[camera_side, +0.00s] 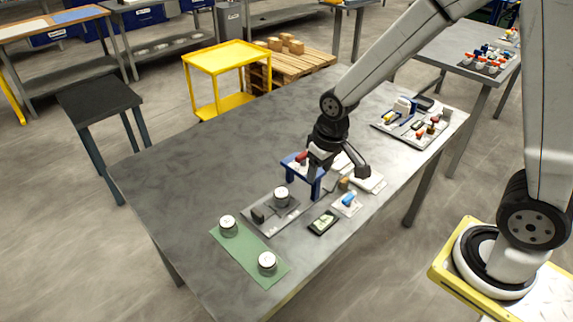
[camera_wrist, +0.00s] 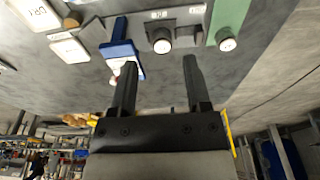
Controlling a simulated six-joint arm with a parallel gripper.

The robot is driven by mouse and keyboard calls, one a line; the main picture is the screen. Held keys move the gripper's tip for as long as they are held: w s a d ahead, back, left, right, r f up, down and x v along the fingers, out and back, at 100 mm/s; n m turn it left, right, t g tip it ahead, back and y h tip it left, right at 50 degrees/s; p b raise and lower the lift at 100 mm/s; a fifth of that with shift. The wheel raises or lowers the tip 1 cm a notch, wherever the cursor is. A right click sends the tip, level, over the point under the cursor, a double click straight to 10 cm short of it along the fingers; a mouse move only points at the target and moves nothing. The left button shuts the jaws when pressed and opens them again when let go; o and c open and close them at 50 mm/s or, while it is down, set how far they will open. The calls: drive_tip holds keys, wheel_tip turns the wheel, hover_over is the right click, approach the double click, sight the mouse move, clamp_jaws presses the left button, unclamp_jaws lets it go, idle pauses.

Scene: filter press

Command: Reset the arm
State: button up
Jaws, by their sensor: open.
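My gripper (camera_side: 314,170) is over the middle of the table in the side view, close to a blue stand (camera_side: 318,187) with a red-ended piece on it. In the wrist view my gripper (camera_wrist: 159,62) has its two dark fingers wide apart with nothing between them. The blue stand also shows there (camera_wrist: 122,50), beyond the left finger; whether they touch, I cannot tell. A grey plate (camera_side: 262,228) holds a white-topped cylinder (camera_side: 281,195) and a dark block. A green mat (camera_side: 250,257) holds two more white-topped cylinders (camera_side: 228,224) (camera_side: 267,262).
A dark flat device (camera_side: 323,221) and a small white tray (camera_side: 345,207) with a blue piece lie near the table's front edge. White pads (camera_side: 370,183) lie right of the stand. A tray of parts (camera_side: 400,132) is at the far right.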

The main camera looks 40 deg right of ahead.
drive_tip(key=s+d+r, duration=0.1)
drive_tip(key=s+d, duration=0.1)
drive_tip(key=s, duration=0.6)
drive_tip(key=shift+s+d+r+t, duration=0.15)
drive_tip(key=shift+d+r+t, duration=0.15)
drive_tip(key=shift+t, duration=0.1)
